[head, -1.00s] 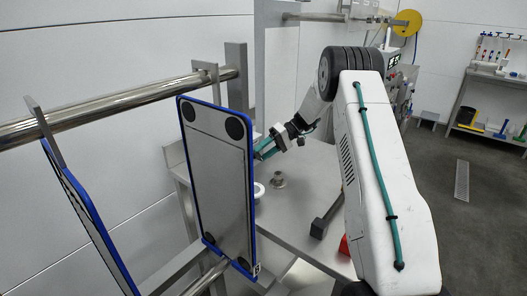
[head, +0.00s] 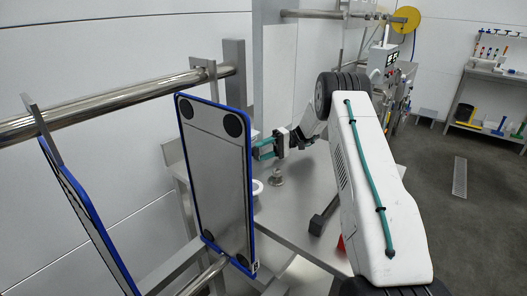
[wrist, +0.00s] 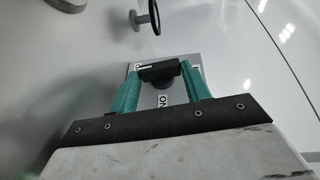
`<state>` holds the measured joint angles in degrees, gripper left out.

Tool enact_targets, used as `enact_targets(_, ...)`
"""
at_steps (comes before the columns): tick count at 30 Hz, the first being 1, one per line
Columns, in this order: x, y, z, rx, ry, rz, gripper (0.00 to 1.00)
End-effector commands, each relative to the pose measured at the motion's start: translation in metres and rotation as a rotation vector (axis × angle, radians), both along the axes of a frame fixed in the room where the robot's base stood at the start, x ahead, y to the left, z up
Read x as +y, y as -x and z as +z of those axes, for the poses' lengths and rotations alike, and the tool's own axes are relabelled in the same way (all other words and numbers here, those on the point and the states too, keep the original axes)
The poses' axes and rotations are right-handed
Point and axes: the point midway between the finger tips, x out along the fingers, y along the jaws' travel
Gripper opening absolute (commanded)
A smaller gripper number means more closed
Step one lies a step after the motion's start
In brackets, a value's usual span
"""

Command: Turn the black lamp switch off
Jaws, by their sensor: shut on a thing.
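The black lamp switch (wrist: 160,71) shows in the wrist view as a knob on a light label plate (wrist: 164,101). Its bar lies nearly crosswise in the picture, with a white mark at its left end. The letters ON, inverted, show on the plate below it. My gripper (wrist: 160,83) has one teal finger on each side of the knob and is shut on it. In the head view my gripper (head: 264,150) is just right of a blue-edged panel, and the switch is hidden there.
The blue-edged panel (head: 217,165) stands close left of my gripper. A steel table (head: 290,205) lies below, with a metal fitting (head: 277,178) on it. A steel rail (head: 110,105) runs along the left wall. Open floor (head: 440,215) is at the right.

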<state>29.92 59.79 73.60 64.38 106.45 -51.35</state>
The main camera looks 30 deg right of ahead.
Motion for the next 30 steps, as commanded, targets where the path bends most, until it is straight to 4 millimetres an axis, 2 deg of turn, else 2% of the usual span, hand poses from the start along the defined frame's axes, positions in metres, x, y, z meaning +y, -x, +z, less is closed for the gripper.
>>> enact_targets(6, -0.001, 0.0, 0.0, 0.001, 0.001, -0.001, 0.24)
enact_targets(7, -0.001, 0.0, 0.0, 0.001, 0.001, -0.001, 0.5)
enact_targets(9, -0.001, 0.0, 0.0, 0.001, 0.001, -0.001, 0.69)
enact_targets(20, -0.005, 0.0, 0.0, 0.0, 0.001, 0.0, 0.69)
enact_targets(30, -0.059, 0.0, 0.005, 0.001, 0.002, -0.001, 0.69)
